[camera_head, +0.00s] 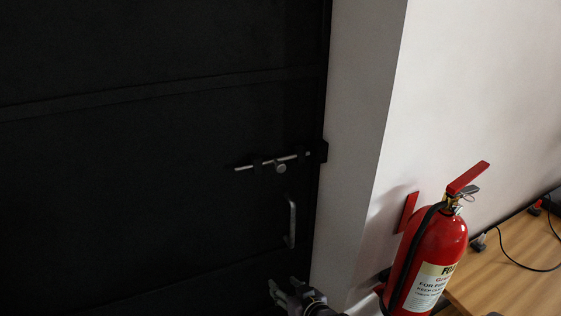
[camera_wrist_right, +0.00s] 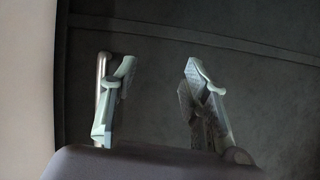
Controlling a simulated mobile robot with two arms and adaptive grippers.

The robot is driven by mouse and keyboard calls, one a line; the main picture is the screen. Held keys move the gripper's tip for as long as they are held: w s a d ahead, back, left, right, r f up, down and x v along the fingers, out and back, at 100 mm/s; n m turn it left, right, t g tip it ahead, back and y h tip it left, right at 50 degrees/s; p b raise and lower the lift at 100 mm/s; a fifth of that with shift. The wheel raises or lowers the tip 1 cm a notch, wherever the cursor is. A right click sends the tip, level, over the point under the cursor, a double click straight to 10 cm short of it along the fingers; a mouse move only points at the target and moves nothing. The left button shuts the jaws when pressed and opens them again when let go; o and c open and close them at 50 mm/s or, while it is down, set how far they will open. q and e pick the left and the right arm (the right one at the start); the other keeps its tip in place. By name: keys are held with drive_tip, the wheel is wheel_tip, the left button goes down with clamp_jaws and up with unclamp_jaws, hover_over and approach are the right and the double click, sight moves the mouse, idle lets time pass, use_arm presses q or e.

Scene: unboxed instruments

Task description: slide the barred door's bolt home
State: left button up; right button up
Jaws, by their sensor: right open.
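The dark door (camera_head: 150,190) fills the left of the head view. Its bolt (camera_head: 245,168) is a thin silver rod, slightly tilted in the picture, with a round knob (camera_head: 281,169) hanging under it. The rod's right end lies close to a black catch (camera_head: 321,151) at the door's edge; I cannot tell whether it enters. My right gripper (camera_head: 283,287) is low in the head view, below the bolt and the handle. In the wrist view the right gripper (camera_wrist_right: 160,72) is open, with nothing between its fingers. My left gripper is not in view.
A silver door handle (camera_head: 291,223) is below the bolt; in the wrist view a metal bar, apparently this handle (camera_wrist_right: 101,75), shows beside the left finger. A red fire extinguisher (camera_head: 440,240) stands by the white wall (camera_head: 460,80). A wooden table (camera_head: 515,270) is at right.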

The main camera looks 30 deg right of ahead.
drive_tip(key=d+r+t+h, duration=0.1)
drive_tip(key=d+r+t, duration=0.2)
drive_tip(key=r, duration=1.3)
drive_tip(key=t+h+p, duration=0.1)
drive_tip(key=t, duration=0.1)
approach(282, 168)
drive_tip(key=s+a, duration=0.1)
drive_tip(key=s, duration=0.5)
drive_tip(key=w+d, duration=0.1)
drive_tip(key=w, duration=0.9)
drive_tip(key=w+d, duration=0.1)
drive_tip(key=w, duration=0.4)
drive_tip(key=shift+w+d+p, duration=0.1)
drive_tip(key=shift+d+p, duration=0.2)
drive_tip(key=shift+p, duration=0.05)
drive_tip(key=shift+w+d+f, duration=0.1)
drive_tip(key=shift+w+d, duration=0.05)
drive_tip(key=shift+w, duration=0.65)
drive_tip(key=shift+c, duration=0.5)
clamp_jaws()
